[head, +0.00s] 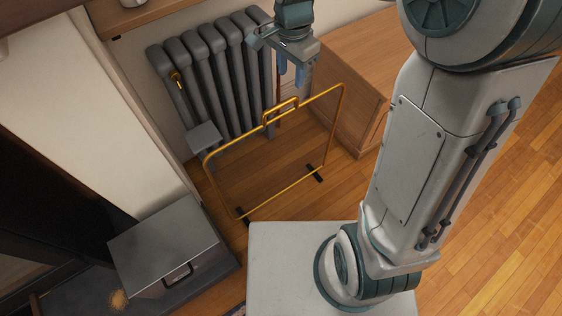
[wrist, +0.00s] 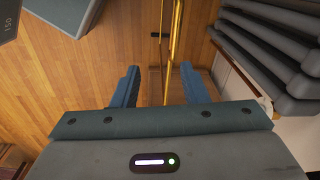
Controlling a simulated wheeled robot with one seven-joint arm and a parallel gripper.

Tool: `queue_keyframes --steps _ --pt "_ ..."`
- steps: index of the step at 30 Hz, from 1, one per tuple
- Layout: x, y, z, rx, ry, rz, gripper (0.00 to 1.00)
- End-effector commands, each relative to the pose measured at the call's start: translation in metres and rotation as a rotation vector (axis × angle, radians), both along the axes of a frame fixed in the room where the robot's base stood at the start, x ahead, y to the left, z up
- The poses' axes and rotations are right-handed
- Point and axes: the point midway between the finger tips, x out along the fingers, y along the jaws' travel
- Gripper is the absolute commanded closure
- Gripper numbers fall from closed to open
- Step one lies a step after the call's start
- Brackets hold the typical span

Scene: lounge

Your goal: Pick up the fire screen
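The fire screen (head: 241,138) is a thin gold frame with a small loop handle (head: 281,104) on its top bar and dark feet. It stands upright on the wooden floor in front of the radiator in the head view. My gripper (head: 291,78) points down, just above and slightly beyond the handle in the picture. In the wrist view, my gripper (wrist: 160,84) has its two blue fingers apart, with nothing clasped. The gold bars of the fire screen (wrist: 176,35) run up the picture, in line with the gap between the fingers. I cannot tell the exact height gap.
A grey radiator (head: 212,75) stands against the wall behind the screen. A wooden cabinet (head: 350,65) is close on the right. A grey metal box (head: 163,243) with a handle sits at lower left. Open wooden floor (head: 490,215) lies to the right.

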Motion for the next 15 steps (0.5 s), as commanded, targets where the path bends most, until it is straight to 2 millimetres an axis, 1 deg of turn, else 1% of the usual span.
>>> queue_keyframes --steps 1,3,6,11,15 --pt "0.007 0.008 -0.025 0.003 0.012 -0.035 0.60" --pt "0.013 0.016 -0.037 0.006 0.023 -0.082 0.60" --pt "0.018 0.023 -0.047 0.010 0.032 -0.124 0.60" --pt "0.021 0.026 -0.065 0.010 0.038 -0.148 0.60" --pt "0.020 0.026 -0.093 0.009 0.040 -0.148 0.60"
